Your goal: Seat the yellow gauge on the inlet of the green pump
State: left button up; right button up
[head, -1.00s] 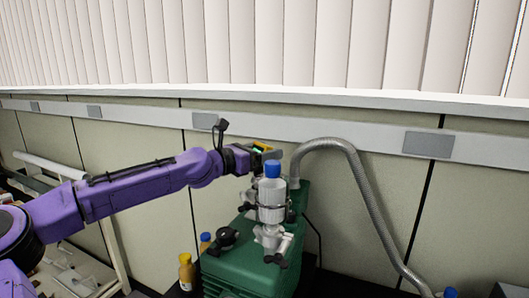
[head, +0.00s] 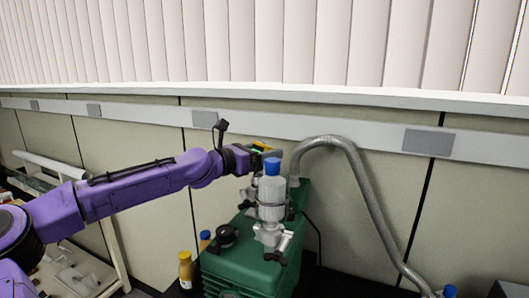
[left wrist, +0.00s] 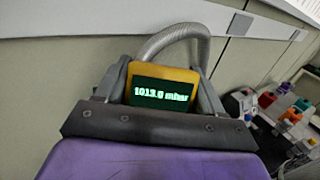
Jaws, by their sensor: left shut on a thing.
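The yellow gauge (left wrist: 163,74) is held between the two fingers of my left gripper (left wrist: 160,88) in the left wrist view. Its dark green display reads 1013.0 mbar. A clear vessel with a blue cap (head: 271,195) stands in front and partly hides the area below the gripper. I cannot see the pump's inlet or whether the gauge touches it. My right gripper is not in view.
A grey corrugated hose (head: 362,190) arches from behind the pump down to the right. A pale shelf rack (head: 98,262) is farther left. The wall is close behind.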

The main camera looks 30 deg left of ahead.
pick_arm(q)
jog(key=shift+f, duration=0.35)
dwell(0.5)
jog(key=o, duration=1.2)
jog(key=shift+o, duration=0.2)
jog(key=shift+r, duration=0.1)
jog(key=shift+r+p, duration=2.95)
jog(key=shift+r, duration=0.05)
jog(key=shift+f, duration=0.1)
